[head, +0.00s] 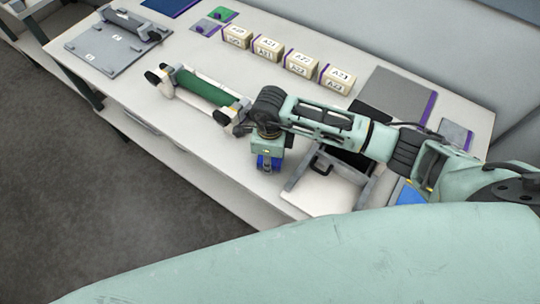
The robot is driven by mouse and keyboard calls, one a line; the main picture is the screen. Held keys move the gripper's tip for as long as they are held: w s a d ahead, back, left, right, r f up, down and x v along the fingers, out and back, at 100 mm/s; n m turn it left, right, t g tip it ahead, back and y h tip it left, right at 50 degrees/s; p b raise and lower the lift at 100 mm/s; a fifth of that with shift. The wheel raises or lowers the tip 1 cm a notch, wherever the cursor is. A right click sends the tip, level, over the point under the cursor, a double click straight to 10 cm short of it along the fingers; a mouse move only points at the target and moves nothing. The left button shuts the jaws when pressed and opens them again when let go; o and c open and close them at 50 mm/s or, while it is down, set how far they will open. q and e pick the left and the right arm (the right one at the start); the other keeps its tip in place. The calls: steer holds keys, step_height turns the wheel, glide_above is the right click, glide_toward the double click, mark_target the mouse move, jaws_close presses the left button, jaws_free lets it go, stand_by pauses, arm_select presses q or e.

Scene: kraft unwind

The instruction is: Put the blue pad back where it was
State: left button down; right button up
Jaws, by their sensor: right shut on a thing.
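My right gripper (267,167) points down near the front edge of the white table, right of the green roll. It is shut on a small blue thing (263,161), which looks like the blue pad and is partly covered by the fingers. Whether it touches the table I cannot tell. A flat blue piece (409,193) shows at the right, partly hidden by my arm. A dark blue sheet (172,5) lies at the far left back, cut off by the frame edge. My left gripper is not in view.
A green roll (203,88) on a stand is left of the gripper. Several labelled cream boxes (267,48) stand in a row behind it. A grey plate (112,45) lies left on the table (190,145).

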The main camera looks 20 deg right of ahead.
steer(key=shift+f, duration=0.15)
steer(key=shift+f+b, duration=0.15)
steer(key=shift+b, duration=0.15)
steer(key=o, duration=1.1)
